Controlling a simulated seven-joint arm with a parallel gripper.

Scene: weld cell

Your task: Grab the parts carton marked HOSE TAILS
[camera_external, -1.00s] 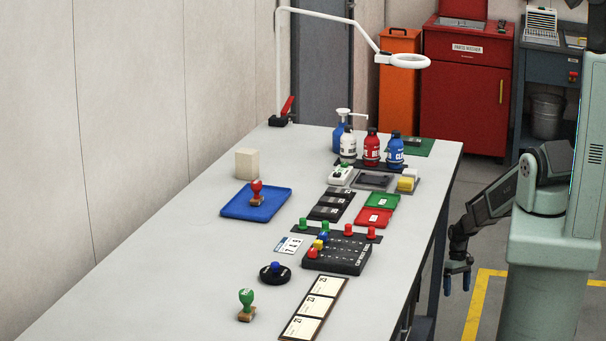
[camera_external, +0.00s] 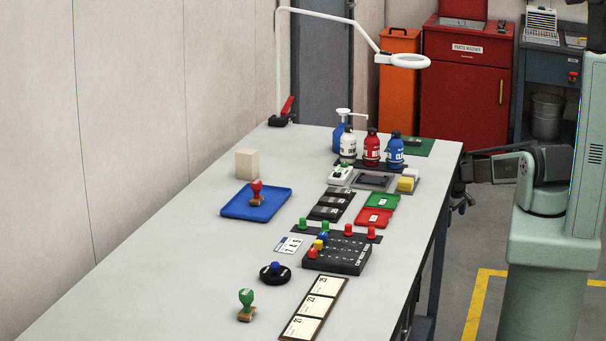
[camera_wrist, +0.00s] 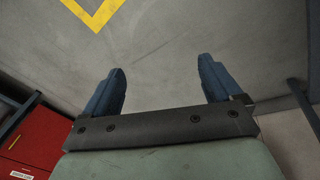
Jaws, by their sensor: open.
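I can make out no carton with a readable HOSE TAILS mark in either view. A plain cream block (camera_external: 247,163) stands on the table behind the blue tray; no lettering on it can be read. My gripper (camera_wrist: 160,80) is open and empty in the wrist view, its two blue fingers apart over bare grey floor. In the external view my gripper (camera_external: 463,204) is small and dark, just right of the table's right edge and below its top, partly hard to make out.
The grey table (camera_external: 180,270) holds a blue tray (camera_external: 238,207), several bottles (camera_external: 371,150), a black button box (camera_external: 338,254), stamps and card strips. A lamp (camera_external: 410,61) arches over its far end. A red parts washer (camera_external: 465,90) stands behind. The table's left front is clear.

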